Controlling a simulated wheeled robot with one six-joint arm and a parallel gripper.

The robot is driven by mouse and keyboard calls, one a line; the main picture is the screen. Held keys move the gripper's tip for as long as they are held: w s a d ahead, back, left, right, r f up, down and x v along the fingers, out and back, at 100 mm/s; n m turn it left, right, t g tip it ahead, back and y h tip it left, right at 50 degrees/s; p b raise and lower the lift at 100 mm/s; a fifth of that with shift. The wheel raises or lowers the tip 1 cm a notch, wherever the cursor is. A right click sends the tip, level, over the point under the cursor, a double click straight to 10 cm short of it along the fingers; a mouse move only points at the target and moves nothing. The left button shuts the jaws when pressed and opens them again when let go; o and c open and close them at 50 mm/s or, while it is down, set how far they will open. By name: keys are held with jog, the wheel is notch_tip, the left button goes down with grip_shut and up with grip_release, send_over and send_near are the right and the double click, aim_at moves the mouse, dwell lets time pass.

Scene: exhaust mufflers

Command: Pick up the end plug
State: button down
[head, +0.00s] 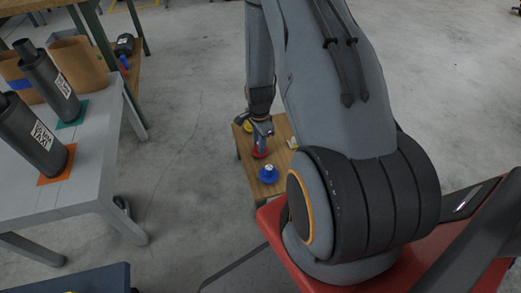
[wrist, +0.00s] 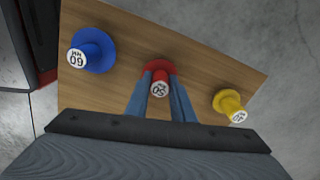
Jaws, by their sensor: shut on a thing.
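Three end plugs stand on a small wooden table (wrist: 120,40). The red end plug (wrist: 160,89) has a white cap that seems to read 50 upside down. My gripper (wrist: 160,78) is shut on it, one blue-grey finger on each side of its stem. In the head view the red flange (head: 259,154) shows below my gripper (head: 261,144). Its flange appears at the table surface; I cannot tell if it is lifted. The blue end plug (wrist: 91,49) stands left in the wrist view and the yellow end plug (wrist: 229,106) right, both apart from my fingers.
In the head view a white item (head: 292,142) lies at the small table's right edge. Concrete floor (head: 190,130) between the tables is clear.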

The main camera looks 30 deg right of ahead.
notch_tip(320, 180, up, 10)
jog(key=p, duration=0.2)
jog(key=shift+p, duration=0.4)
jog(key=s+a+r+n, duration=0.3)
jog(key=a+r+n, duration=0.6)
jog(key=s+a+r+n, duration=0.3)
jog(key=a+r+n, duration=0.5)
jog(key=r+n, duration=0.15)
notch_tip(320, 180, up, 12)
jog(key=s+p, duration=0.2)
jog(key=p, duration=2.2)
jog(key=shift+s+f+p, duration=0.25)
jog(key=shift+s+p, duration=0.1)
jog(key=shift+p, duration=0.05)
